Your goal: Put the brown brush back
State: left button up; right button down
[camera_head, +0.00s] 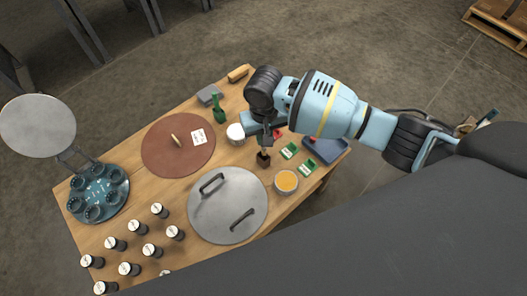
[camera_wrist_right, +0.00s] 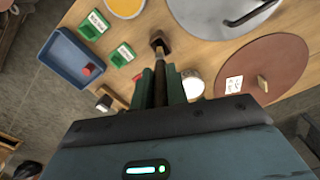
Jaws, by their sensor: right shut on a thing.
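The brown brush (camera_head: 263,159) hangs head down below my right gripper (camera_head: 265,135) in the head view, over the table between the grey round lid and the small green packs. In the right wrist view, the brown brush (camera_wrist_right: 158,41) points away from the camera, its dark handle between the green fingers of my right gripper (camera_wrist_right: 160,85). These fingers are shut on the handle. I cannot tell whether the brush head touches the table. A green brush (camera_head: 218,113) stands upright near the table's far edge. My left gripper is not in view.
A grey lid (camera_head: 228,205) with two handles, an orange-filled bowl (camera_head: 286,182), a white pot (camera_head: 235,132), green packs (camera_head: 290,151) and a blue tray (camera_head: 327,149) surround the brush. A brown round board (camera_head: 165,160) lies left, and several dark jars (camera_head: 114,243) stand at lower left.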

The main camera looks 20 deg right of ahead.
aim_at(264, 148)
notch_tip(264, 148, down, 2)
jog(key=shift+f, duration=0.25)
jog(key=shift+f+b, duration=0.2)
jog(key=shift+b, duration=0.1)
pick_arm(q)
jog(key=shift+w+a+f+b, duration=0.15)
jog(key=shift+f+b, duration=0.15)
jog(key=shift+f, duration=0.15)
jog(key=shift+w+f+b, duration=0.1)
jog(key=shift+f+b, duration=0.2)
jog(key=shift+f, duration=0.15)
pick_arm(e)
jog(key=shift+f, duration=1.75)
jog(key=shift+f, duration=0.15)
jog(key=c, duration=1.4)
grip_release()
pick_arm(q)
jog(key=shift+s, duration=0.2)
